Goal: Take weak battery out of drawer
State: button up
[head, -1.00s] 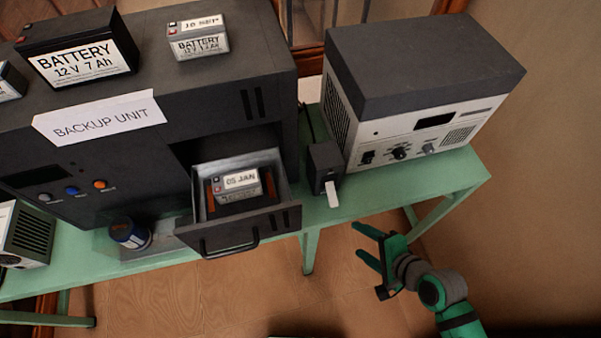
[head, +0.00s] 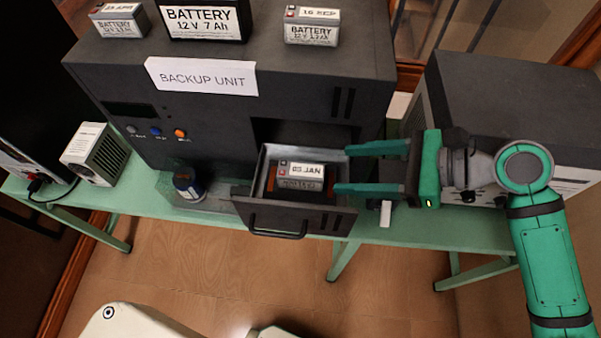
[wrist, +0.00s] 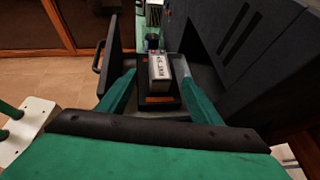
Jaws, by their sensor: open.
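The drawer (head: 262,215) of the dark backup unit (head: 225,104) is pulled open. A small grey battery (head: 301,174) labelled "05 JAN" sits upright in it, with orange strips beside it. The battery also shows in the wrist view (wrist: 160,74), ahead and between the fingers. My gripper (head: 340,169) is open and empty, its fingers pointing left at the drawer's right side. The fingertips reach the drawer's right edge in the head view, but whether they touch it cannot be told. In the wrist view my gripper (wrist: 158,90) has one finger on each side of the battery.
On top of the unit stand a grey battery (head: 119,20), a larger black battery (head: 204,19) and a "16 SEP" battery (head: 311,26). A blue can (head: 188,184) stands left of the drawer on the green table (head: 425,228). A large grey-topped device (head: 510,95) is behind my arm.

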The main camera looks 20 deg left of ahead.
aim_at(303, 170)
jog(key=x, duration=0.9)
jog(key=shift+s+a+f, duration=0.1)
jog(key=shift+a, duration=0.05)
grip_shut()
